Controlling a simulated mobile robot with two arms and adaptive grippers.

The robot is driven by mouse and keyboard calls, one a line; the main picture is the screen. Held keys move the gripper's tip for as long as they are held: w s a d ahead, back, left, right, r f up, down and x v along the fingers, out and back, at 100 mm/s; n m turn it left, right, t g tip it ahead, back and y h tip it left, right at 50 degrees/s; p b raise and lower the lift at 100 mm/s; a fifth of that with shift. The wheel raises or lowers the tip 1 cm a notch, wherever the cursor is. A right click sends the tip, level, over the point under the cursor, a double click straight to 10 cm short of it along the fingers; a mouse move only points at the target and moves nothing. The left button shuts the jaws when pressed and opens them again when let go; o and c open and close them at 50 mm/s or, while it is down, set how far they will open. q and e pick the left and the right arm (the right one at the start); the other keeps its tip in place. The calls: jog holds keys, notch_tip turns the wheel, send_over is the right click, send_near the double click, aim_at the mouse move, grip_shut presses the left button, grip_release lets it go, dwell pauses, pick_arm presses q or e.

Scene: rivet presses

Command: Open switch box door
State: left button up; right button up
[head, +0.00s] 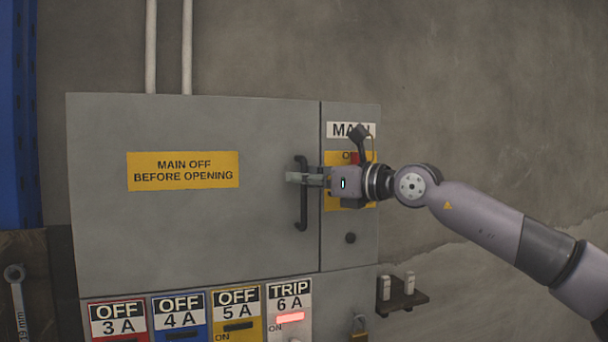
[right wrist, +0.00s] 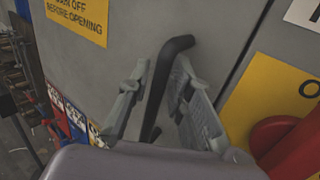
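The grey switch box door (head: 200,235) is shut and bears a yellow "MAIN OFF BEFORE OPENING" label (head: 183,171). Its dark vertical bar handle (head: 302,212) is near the door's right edge. My right gripper (head: 300,178) is at the handle's middle, coming from the right. In the right wrist view the handle (right wrist: 168,65) stands between the two fingers, closer to the right one, with a gap on the left. The fingers are apart; contact is not clear. My left gripper is not in view.
A narrow MAIN panel (head: 350,262) with a red switch (right wrist: 288,145) lies right of the door, partly behind my gripper. Breakers (head: 178,318) are below; the 6 A one reads TRIP. A small shelf (head: 402,300) and padlock (head: 359,328) are at lower right.

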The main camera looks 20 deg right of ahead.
jog(key=shift+c, duration=0.5)
grip_shut()
